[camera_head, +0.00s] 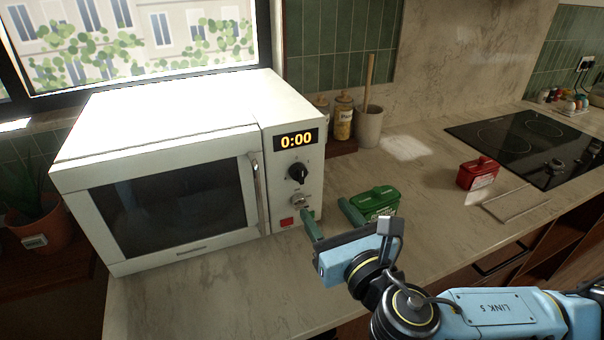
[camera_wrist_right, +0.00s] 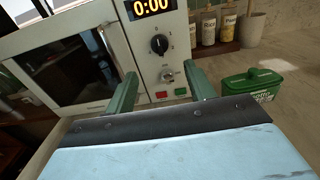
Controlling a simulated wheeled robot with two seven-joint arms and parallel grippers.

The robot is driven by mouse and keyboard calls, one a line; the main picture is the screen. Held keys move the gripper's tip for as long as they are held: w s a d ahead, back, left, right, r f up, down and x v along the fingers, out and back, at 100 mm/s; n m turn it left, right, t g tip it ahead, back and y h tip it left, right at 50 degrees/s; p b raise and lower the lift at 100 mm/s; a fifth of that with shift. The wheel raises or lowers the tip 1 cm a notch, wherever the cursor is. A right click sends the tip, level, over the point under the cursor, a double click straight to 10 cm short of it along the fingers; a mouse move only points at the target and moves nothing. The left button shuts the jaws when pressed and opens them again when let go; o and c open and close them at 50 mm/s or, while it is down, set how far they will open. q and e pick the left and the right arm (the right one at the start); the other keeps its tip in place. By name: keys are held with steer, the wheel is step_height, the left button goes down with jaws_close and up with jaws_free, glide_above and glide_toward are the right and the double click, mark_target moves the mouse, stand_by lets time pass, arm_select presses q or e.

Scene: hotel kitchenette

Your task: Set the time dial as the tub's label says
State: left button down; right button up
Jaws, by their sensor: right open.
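The white microwave (camera_head: 160,140) stands on the counter with its door closed and its display (camera_head: 296,140) reading 0:00. The black time dial (camera_head: 298,172) is below the display; it also shows in the right wrist view (camera_wrist_right: 159,45). A smaller metallic knob (camera_wrist_right: 168,76) is under it. The green tub (camera_head: 376,203) with a white label stands right of the microwave; in the right wrist view (camera_wrist_right: 250,86) its label is only partly readable. My right gripper (camera_head: 330,224) is open and empty in front of the control panel, below the dial, its fingers (camera_wrist_right: 156,88) apart. My left gripper is not in view.
A red tub (camera_head: 478,173) stands further right, near a flat board (camera_head: 514,203) and the black hob (camera_head: 530,145). Jars (camera_head: 342,116) and a utensil crock (camera_head: 369,125) stand behind.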

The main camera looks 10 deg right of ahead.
mark_target(302, 178)
steer(key=w, duration=0.2)
steer(key=w+a, duration=0.1)
steer(key=w, duration=0.2)
steer(key=shift+w, duration=0.35)
steer(key=w, duration=0.2)
steer(key=w+a, duration=0.1)
steer(key=w, duration=0.1)
steer(key=shift+w, duration=0.4)
steer(key=shift+c, duration=0.7)
steer(key=c, duration=0.8)
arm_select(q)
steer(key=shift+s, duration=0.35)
arm_select(e)
steer(key=shift+c, duration=0.2)
